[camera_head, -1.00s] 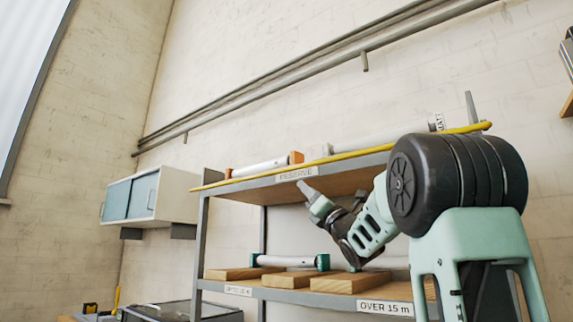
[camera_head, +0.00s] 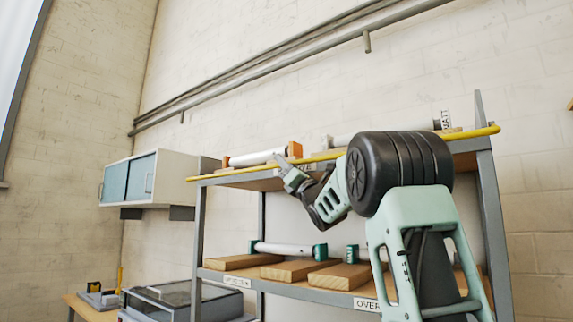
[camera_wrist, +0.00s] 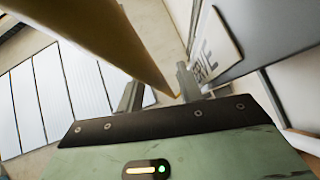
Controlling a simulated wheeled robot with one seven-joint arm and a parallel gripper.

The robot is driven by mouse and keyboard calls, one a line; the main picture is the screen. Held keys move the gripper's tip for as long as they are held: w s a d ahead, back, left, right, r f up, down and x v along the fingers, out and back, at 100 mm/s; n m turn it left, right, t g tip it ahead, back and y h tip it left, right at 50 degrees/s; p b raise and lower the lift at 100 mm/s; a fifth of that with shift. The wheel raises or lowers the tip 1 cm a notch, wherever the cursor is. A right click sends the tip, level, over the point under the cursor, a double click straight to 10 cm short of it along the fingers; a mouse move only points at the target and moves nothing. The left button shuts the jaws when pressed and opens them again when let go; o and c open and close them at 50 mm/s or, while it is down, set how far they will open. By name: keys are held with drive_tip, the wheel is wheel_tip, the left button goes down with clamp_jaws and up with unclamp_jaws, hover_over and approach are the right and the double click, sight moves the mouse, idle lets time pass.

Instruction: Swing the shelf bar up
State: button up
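The shelf bar is a long yellow bar (camera_head: 235,171) running along the front edge of the top shelf, its right end curved. In the wrist view the yellow bar (camera_wrist: 105,40) is large and close and runs down toward the gap between my fingertips. My gripper (camera_head: 283,166) is at the bar's front, left of its middle. In the wrist view my two fingers (camera_wrist: 158,90) stand apart, open, with the bar's edge reaching between them. I cannot tell whether they touch it. My arm hides part of the shelf front.
The grey shelf rack (camera_head: 199,230) holds white rolls on the top shelf and wooden blocks (camera_head: 290,270) with a roll on the lower shelf. A wall cabinet (camera_head: 135,180) hangs at left. A grey machine (camera_head: 185,295) stands below. Wall pipes (camera_head: 270,68) run above; the wall space between is clear.

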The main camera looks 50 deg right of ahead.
clamp_jaws()
